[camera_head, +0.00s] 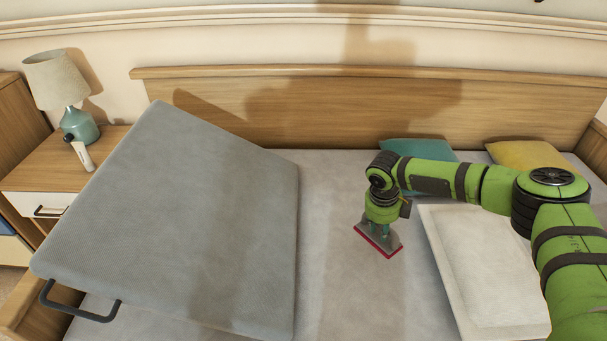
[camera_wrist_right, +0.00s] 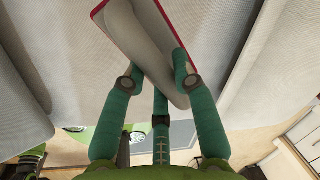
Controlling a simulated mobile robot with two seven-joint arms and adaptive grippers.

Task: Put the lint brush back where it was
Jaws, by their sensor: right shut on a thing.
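The lint brush (camera_head: 381,245) is grey with a red edge. My right gripper (camera_head: 379,229) is shut on it from above, at the middle right of the bed in the head view. In the right wrist view the green fingers (camera_wrist_right: 156,82) close on the brush's grey back (camera_wrist_right: 130,34), and its red edge runs along the top right. The brush is over the grey bed surface (camera_head: 335,210); I cannot tell whether it touches it.
A large grey padded panel (camera_head: 190,220) with a black handle (camera_head: 82,311) is tilted up at left. A white pad (camera_head: 485,265) lies right of the brush. Teal (camera_head: 420,150) and yellow (camera_head: 530,155) pillows lie by the headboard (camera_head: 300,105). A nightstand with lamp (camera_head: 58,82) stands far left.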

